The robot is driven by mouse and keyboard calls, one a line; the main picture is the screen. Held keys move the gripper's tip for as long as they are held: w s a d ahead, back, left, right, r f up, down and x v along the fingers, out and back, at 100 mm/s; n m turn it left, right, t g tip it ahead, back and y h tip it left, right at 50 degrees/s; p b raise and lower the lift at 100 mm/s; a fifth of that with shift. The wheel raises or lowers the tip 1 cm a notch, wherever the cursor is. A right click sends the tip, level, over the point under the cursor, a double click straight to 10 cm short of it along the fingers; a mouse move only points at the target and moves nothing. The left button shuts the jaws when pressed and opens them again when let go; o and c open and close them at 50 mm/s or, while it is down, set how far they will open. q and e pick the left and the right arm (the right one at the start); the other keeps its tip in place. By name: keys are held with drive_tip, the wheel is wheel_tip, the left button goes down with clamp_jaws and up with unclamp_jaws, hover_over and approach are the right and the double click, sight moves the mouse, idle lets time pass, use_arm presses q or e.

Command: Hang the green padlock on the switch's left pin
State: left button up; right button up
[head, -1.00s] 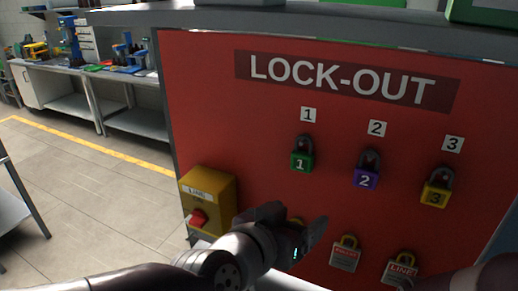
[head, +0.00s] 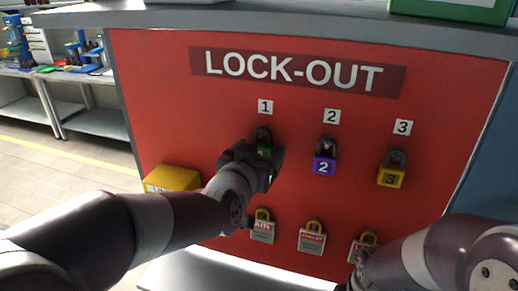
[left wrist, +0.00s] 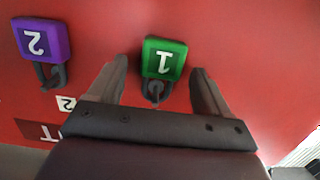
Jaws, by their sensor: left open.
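The green padlock (head: 263,151), marked 1, hangs on the red lock-out board under the label 1, partly hidden behind my left gripper (head: 262,166). In the left wrist view the green padlock (left wrist: 163,59) shows upside down between the tips of my open left gripper (left wrist: 159,66), with a gap on each side. The jaws hold nothing. The yellow switch box (head: 172,178) is at the board's lower left. My left arm covers its lower part, so the red switch and its pins are hidden. My right arm enters at the lower right; its jaws cannot be made out.
A purple padlock (head: 325,163) and a yellow padlock (head: 392,171) hang to the right of the green one. Below hang several tags, including the AIR tag (head: 263,230) and the middle tag (head: 312,238). My right arm is close to the rightmost tag (head: 361,248).

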use_arm(q)
drive_tip(key=shift+w+f, duration=0.15)
drive_tip(key=shift+w, duration=0.05)
drive_tip(key=c, duration=1.2)
drive_tip(key=shift+s, duration=0.1)
drive_tip(key=shift+r+p, duration=0.35)
drive_tip(key=shift+r, duration=0.25)
drive_tip(key=f+v, duration=0.1)
drive_tip(key=v, duration=0.6)
